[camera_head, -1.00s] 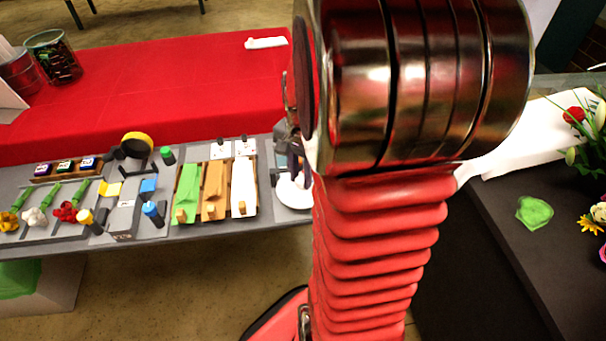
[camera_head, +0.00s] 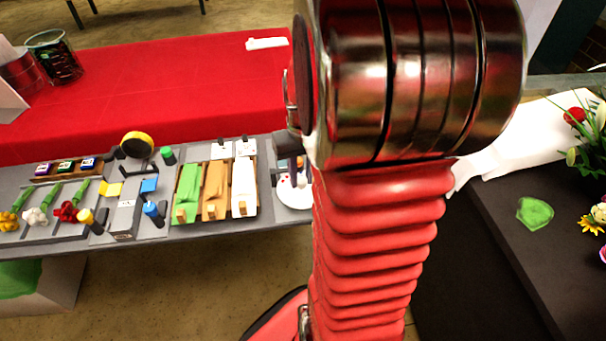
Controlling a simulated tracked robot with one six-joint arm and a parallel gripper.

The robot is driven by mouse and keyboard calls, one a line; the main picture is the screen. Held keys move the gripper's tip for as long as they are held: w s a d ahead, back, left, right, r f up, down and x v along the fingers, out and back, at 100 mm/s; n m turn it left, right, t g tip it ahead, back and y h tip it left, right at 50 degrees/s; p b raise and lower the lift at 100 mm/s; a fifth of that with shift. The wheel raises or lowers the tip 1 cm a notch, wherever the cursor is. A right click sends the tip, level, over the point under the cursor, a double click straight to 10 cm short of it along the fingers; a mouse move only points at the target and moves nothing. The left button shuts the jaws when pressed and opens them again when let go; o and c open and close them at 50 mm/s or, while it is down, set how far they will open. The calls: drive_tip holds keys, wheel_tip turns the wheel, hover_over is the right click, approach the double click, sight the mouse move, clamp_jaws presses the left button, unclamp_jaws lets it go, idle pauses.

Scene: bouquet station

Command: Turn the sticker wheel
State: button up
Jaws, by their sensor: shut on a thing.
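The sticker wheel (camera_head: 291,197) is a white disc with small red marks, at the right end of the grey station table. Its right side is hidden behind my arm. A dark block (camera_head: 288,144) stands just behind it. Small dark and reddish parts show above the disc at the arm's edge, too small to identify.
Green, orange and white wrap trays (camera_head: 214,190) stand left of the wheel. A yellow tape roll (camera_head: 137,145), a blue bottle (camera_head: 154,213) and flower racks lie farther left. A red-covered table (camera_head: 160,95) is behind. A dark counter (camera_head: 490,235) with flowers is at right.

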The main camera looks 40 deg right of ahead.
sight(302, 179)
drive_tip(key=n, duration=0.4)
drive_tip(key=shift+s+a+f+n, duration=0.1)
drive_tip(key=shift+s+f+n, duration=0.05)
drive_tip(key=shift+s+n, duration=0.15)
drive_tip(key=n, duration=0.4)
idle(0.3)
drive_tip(key=o, duration=0.7)
drive_tip(key=shift+o, duration=0.4)
drive_tip(key=shift+w, duration=0.15)
drive_tip(key=shift+r, duration=0.2)
drive_tip(key=shift+w+r, duration=0.1)
drive_tip(key=shift+r, duration=0.5)
wheel_tip(302, 179, up, 12)
drive_tip(key=shift+d+r, duration=0.15)
drive_tip(key=shift+d, duration=0.05)
